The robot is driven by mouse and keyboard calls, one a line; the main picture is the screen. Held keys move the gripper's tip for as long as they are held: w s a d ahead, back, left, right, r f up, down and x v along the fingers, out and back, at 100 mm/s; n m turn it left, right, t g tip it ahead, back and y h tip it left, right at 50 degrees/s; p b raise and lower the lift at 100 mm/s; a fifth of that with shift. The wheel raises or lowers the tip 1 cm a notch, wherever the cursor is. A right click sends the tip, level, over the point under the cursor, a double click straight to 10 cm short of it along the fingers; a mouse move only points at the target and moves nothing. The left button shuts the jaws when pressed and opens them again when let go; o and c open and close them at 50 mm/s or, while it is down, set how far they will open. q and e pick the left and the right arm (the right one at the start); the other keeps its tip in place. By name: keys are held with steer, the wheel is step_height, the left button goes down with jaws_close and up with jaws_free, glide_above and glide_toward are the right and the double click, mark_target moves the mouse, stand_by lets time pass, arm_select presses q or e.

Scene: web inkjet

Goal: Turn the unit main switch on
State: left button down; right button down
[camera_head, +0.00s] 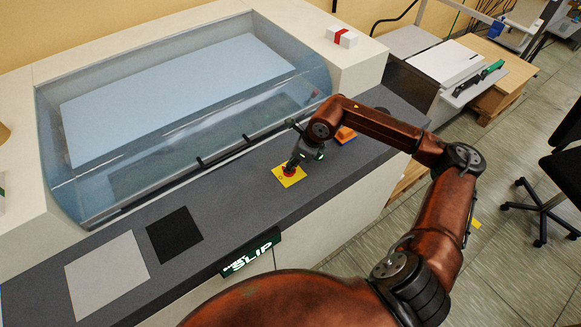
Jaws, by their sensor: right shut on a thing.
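My left gripper is not in view.
A clear cover (120,150) lies behind the ledge. An orange and blue item (346,135) sits right of the switch, close to my arm. A black square (175,235) and a grey sheet (108,277) lie at left. A black chair (560,175) stands far right.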

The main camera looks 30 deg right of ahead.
steer(key=m+b, duration=0.1)
steer(key=m, duration=0.1)
steer(key=m+h+b, duration=0.1)
steer(key=m, duration=0.1)
steer(key=shift+a+f+t+h+b, duration=0.1)
steer(key=shift+t+h+b, duration=0.2)
steer(key=shift+t+b, duration=0.1)
steer(key=shift+m+h+b, duration=0.4)
steer(key=shift+m+b, duration=0.35)
steer(key=shift+m, duration=0.55)
steer(key=shift+s, duration=0.1)
steer(key=c, duration=2)
jaws_free()
steer(key=shift+r, duration=0.3)
steer(key=v, duration=1.1)
steer(key=shift+s+a+r, duration=0.1)
steer(key=shift+s+r, duration=0.15)
